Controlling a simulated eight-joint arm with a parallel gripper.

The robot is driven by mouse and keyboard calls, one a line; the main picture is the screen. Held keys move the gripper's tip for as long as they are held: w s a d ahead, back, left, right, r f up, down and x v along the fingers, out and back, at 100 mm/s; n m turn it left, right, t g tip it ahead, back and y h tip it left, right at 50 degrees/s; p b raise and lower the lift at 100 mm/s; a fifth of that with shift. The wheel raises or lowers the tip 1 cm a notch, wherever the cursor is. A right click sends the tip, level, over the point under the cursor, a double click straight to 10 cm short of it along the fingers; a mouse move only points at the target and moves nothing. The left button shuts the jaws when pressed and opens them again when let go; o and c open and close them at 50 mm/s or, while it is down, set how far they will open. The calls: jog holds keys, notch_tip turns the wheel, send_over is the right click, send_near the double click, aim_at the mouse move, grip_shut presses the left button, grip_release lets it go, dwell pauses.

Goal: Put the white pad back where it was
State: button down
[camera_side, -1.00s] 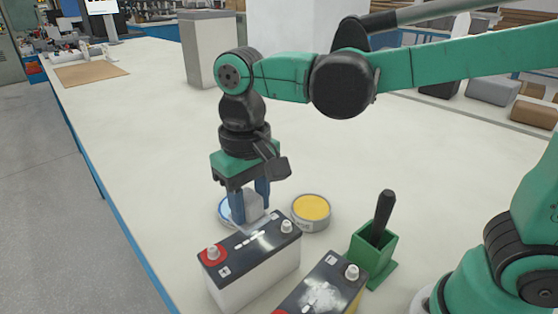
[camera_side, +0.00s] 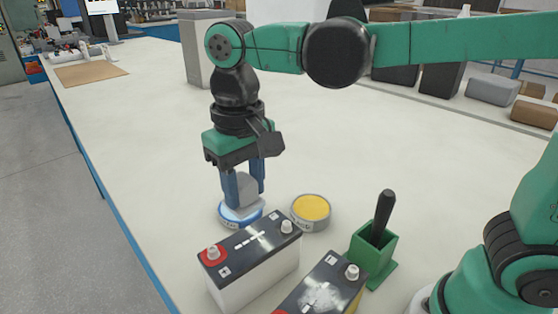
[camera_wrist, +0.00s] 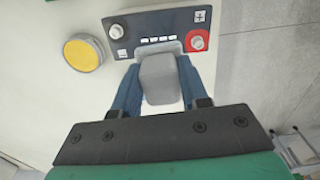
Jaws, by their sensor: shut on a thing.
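My gripper (camera_side: 243,190) points down and is shut on the white pad (camera_side: 244,186), a pale grey block between the blue fingers. The pad also shows in the wrist view (camera_wrist: 160,80), near the edge of a battery. In the side view the pad is over the blue round tin (camera_side: 227,221), just behind the far battery (camera_side: 252,262). The fingers and pad hide part of the tin. I cannot tell whether the pad touches it. The battery has a dark top with white marks, a red-collared terminal and a plain one.
A yellow round tin (camera_side: 311,209) stands right of the blue one. A second battery (camera_side: 322,290) with a pale smudge on top is in front. A green holder (camera_side: 372,255) with a black-handled tool (camera_side: 382,215) stands to the right.

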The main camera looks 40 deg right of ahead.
jog(key=w+a+f, duration=0.3)
jog(key=w, duration=0.5)
send_over(189, 246)
notch_tip(189, 246, down, 4)
notch_tip(189, 246, down, 9)
jog(key=shift+f, duration=0.2)
jog(key=shift+c, duration=2.3)
grip_release()
